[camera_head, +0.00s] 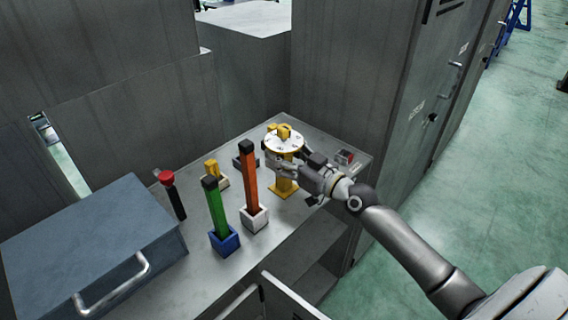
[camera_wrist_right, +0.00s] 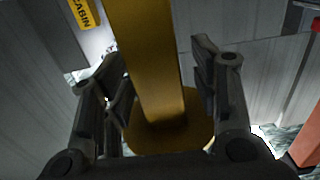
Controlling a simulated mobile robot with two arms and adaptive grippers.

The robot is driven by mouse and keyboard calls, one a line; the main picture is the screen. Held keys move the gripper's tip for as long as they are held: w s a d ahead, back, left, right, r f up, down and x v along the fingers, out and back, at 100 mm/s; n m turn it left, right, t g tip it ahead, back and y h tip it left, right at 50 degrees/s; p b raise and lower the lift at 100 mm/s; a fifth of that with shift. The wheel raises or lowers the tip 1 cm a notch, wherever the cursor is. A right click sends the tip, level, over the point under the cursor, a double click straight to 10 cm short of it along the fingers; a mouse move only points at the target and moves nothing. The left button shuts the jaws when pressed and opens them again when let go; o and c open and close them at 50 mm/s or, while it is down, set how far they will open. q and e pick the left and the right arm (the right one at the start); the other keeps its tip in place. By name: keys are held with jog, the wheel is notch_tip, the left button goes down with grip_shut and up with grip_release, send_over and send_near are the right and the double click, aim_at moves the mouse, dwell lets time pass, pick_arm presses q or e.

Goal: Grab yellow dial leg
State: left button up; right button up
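The yellow dial leg (camera_head: 285,187) stands upright on the grey cabinet top, with a flat yellow base and a white round dial (camera_head: 284,143) above it. My right gripper (camera_head: 279,167) is at the leg just below the dial, its arm coming from the right. In the right wrist view the yellow leg (camera_wrist_right: 145,65) passes between the two fingers of the gripper (camera_wrist_right: 158,60). The fingers are apart, with gaps beside the leg, so they do not appear closed on it. My left gripper is not in view.
An orange post (camera_head: 249,180) in a white base and a green post (camera_head: 217,207) in a blue base stand left of the leg. A red-topped black stick (camera_head: 174,195) and blue-grey box (camera_head: 95,245) are farther left. Tall grey cabinet walls (camera_head: 345,75) rise behind.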

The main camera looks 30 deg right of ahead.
grip_shut()
jog(key=shift+r, duration=0.1)
